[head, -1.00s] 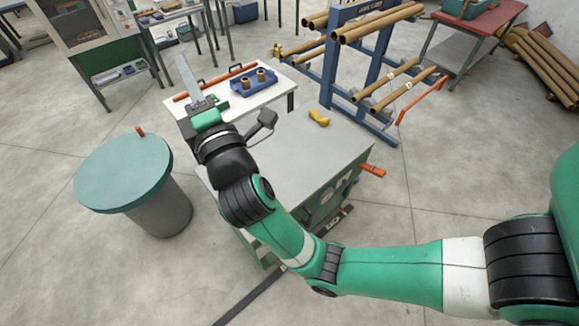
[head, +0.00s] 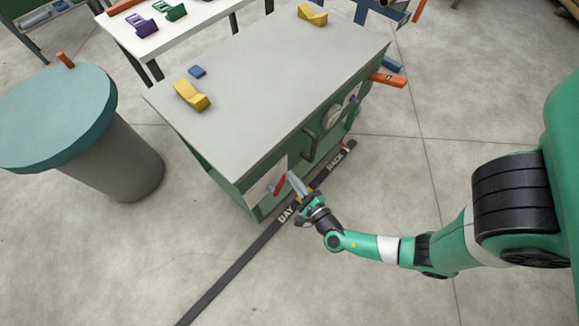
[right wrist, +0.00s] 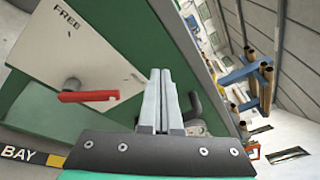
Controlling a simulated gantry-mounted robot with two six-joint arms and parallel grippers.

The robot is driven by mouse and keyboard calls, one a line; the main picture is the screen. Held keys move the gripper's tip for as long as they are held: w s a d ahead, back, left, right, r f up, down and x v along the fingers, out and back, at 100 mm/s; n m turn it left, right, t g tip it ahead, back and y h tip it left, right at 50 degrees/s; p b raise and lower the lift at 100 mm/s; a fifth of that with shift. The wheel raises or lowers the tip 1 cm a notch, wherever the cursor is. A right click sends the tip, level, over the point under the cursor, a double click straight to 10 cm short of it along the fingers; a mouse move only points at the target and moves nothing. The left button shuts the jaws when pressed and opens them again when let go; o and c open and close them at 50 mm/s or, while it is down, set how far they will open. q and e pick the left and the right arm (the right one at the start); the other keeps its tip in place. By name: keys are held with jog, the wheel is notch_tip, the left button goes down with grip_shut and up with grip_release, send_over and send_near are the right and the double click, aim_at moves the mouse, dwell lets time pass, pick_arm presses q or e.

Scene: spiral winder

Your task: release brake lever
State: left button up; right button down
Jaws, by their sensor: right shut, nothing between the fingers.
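A red lever (head: 280,184) sits on a pale plate at the lower left of the green cabinet's front. In the right wrist view the red lever (right wrist: 90,96) lies about level, its dark pivot at the left, and the plate (right wrist: 98,55) is marked FREE above it. My right gripper (head: 294,184) is low in front of this panel, close to the lever's right side. In the right wrist view its fingers (right wrist: 161,92) are together and empty, to the right of the lever's free end. My left gripper is not in view.
The cabinet's grey top (head: 270,75) carries yellow blocks (head: 192,96) and a small blue block (head: 198,71). A dark handle (head: 309,146) and an orange bar (head: 388,79) project from the cabinet. A dark floor strip (head: 240,264) runs along its front. A round teal-topped drum (head: 55,115) stands left.

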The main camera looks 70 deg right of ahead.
aim_at(280, 185)
pick_arm(q)
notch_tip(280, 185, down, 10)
jog(key=b, duration=0.6)
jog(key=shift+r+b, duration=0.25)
jog(key=shift+b, duration=0.1)
pick_arm(e)
jog(key=s+f, duration=0.3)
jog(key=f, duration=0.4)
jog(key=s+f+n+g, duration=0.1)
jog(key=s+f, duration=0.3)
jog(key=f, duration=0.2)
jog(key=shift+d+f+y, duration=0.2)
jog(key=shift+f+y, duration=0.1)
jog(key=shift+f, duration=0.1)
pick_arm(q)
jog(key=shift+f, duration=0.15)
pick_arm(e)
jog(key=shift+w+d, duration=0.1)
pick_arm(q)
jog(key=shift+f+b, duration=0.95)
jog(key=shift+b, duration=0.15)
pick_arm(e)
jog(key=w+d, duration=0.3)
jog(key=w, duration=0.5)
jog(key=shift+w+r, duration=0.2)
jog(key=shift+w, duration=0.2)
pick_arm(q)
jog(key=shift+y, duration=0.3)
pick_arm(e)
jog(key=shift+w, duration=0.1)
